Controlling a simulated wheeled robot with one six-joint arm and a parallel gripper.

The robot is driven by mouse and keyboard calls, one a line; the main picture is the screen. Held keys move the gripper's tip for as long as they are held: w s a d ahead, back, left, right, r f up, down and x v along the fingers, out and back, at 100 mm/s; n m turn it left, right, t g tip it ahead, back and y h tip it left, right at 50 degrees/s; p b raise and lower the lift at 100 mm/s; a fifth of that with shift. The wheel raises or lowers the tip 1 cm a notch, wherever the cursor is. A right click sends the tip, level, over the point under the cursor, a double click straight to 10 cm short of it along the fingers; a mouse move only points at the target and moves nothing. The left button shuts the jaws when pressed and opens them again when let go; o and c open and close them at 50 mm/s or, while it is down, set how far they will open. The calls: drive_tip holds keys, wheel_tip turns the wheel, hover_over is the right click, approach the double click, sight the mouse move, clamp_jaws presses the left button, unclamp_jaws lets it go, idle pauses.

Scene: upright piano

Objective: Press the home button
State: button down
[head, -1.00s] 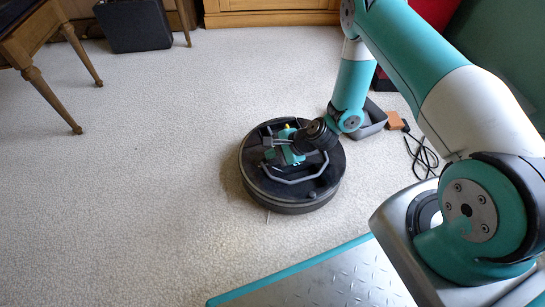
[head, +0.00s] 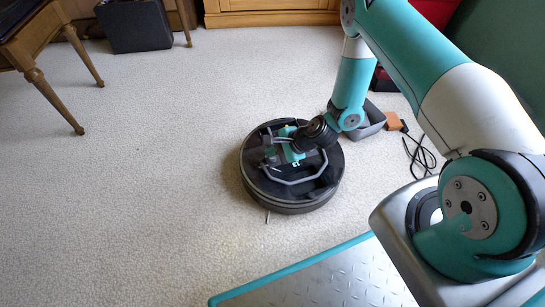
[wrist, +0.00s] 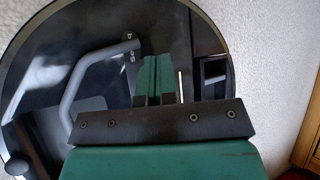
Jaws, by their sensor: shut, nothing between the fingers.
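A round black robot vacuum (head: 318,199) lies on the carpet in the middle of the head view. In the wrist view its dark glossy top (wrist: 95,55) fills most of the picture, with small pale marks near the upper middle. I cannot tell which mark is the home button. My gripper (head: 272,154) is over the vacuum's top, its teal body partly mixed with reflections there. In the wrist view my gripper (wrist: 157,82) is shut with nothing held, its fingers pointing at the top. I cannot tell whether the fingertips touch the surface.
A grey dock-like box (head: 371,121) stands just behind the vacuum at right. An orange-brown block (head: 393,121) and a black cable (head: 420,154) lie beside it. A wooden bench (head: 38,55) and a black case (head: 135,26) are at upper left. The carpet (head: 160,160) left of the vacuum is clear.

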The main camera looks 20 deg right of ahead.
sight(273, 160)
drive_tip(key=shift+r+p, duration=2.5)
drive_tip(key=shift+r, duration=0.1)
drive_tip(key=shift+f, duration=0.1)
